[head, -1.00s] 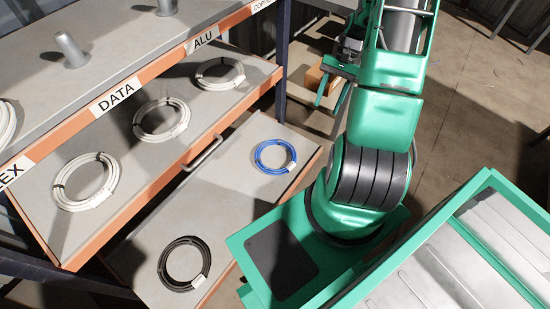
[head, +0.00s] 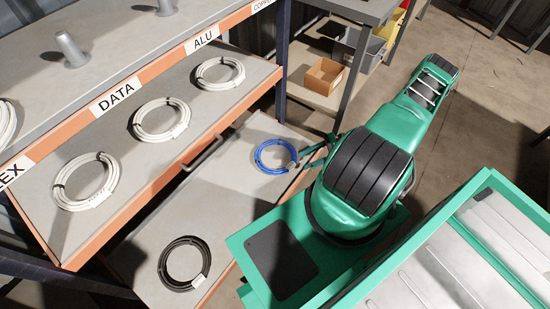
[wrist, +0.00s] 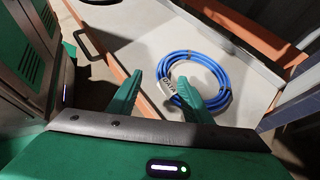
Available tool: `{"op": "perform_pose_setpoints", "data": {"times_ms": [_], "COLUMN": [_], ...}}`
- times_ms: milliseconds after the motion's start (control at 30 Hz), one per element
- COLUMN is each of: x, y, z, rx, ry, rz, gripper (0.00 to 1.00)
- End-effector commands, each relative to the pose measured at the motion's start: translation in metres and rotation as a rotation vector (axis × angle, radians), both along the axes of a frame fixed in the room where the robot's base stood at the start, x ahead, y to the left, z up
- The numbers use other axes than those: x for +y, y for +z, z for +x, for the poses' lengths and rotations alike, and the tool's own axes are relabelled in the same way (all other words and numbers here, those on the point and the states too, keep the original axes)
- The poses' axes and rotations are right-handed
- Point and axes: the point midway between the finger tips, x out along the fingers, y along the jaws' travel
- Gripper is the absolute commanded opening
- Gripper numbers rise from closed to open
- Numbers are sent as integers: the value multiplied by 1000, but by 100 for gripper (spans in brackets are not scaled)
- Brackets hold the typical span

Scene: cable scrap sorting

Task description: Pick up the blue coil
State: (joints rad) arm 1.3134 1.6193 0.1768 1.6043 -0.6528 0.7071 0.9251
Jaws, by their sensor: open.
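The blue coil (head: 274,156) lies flat on the grey lower drawer (head: 225,190), near its right edge, with a white tag on it. In the wrist view the blue coil (wrist: 197,62) is just beyond the fingertips, and its tag faces my gripper. My gripper (head: 308,158) is at the coil's right side in the head view, partly hidden behind my arm. In the wrist view my gripper (wrist: 163,82) is open with nothing between its fingers. The right finger overlaps the coil's near edge in the picture; I cannot tell whether they touch.
A black coil (head: 184,263) lies at the drawer's near end. White coils (head: 161,120) lie on the shelf above, marked with a DATA label (head: 116,96). The drawer has a bar handle (head: 202,154). A cardboard box (head: 324,76) stands on a shelf behind.

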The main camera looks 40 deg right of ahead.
Motion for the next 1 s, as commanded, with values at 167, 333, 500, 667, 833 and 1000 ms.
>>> {"op": "perform_pose_setpoints", "data": {"times_ms": [167,333,500,667,833,1000], "x": [15,21,35,55,65,75], "y": [-24,-32,-38,-48,-53,-59], "z": [2,5,13,24,30,36], "rx": [-9,-11,-10,-10,-11,-10], "ry": [-96,-127,-127,-126,-126,-126], "rz": [72,94,98,96,94,96], "gripper": [45,45,45,45,45,45]}}
